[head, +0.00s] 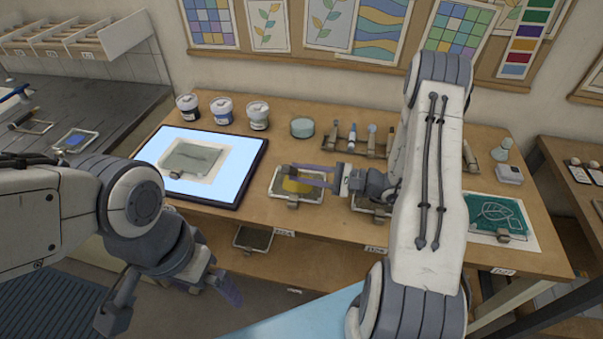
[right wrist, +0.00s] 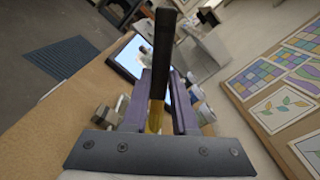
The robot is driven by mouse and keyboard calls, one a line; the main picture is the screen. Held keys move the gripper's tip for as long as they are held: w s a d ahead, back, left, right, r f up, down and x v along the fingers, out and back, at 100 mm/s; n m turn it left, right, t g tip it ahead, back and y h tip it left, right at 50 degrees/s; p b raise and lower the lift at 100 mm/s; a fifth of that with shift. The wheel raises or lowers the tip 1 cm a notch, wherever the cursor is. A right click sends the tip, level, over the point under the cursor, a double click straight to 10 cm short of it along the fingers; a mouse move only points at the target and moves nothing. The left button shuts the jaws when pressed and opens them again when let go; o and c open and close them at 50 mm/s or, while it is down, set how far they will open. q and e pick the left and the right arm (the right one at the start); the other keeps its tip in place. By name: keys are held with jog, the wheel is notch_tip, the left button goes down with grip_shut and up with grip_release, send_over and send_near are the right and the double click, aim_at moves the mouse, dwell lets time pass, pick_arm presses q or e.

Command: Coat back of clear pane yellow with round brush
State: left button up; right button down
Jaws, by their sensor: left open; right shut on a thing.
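A small framed pane (head: 313,197) lies on the wooden table in the middle of the head view, with a yellow patch (head: 294,186) on it and a clip at its front edge. My right gripper (head: 318,175) is over this pane, its purple fingers shut on a brush. In the right wrist view the brush (right wrist: 160,55) stands between the fingers, dark at the top and yellow low down. I cannot tell whether its tip touches the pane. My left gripper (head: 224,284) is open and empty, low in front of the table.
A lit panel (head: 262,150) holding a greyish sheet lies left of the pane. Several paint jars (head: 222,110) and a round teal pot (head: 302,127) stand behind. A brush rack (head: 350,143) is at the back. A green patterned sheet (head: 481,212) lies at right.

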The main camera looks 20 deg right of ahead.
jog(key=shift+r, duration=0.15)
notch_tip(320, 180, up, 4)
jog(key=p, duration=0.2)
jog(key=shift+p, duration=0.4)
jog(key=shift+f, duration=0.2)
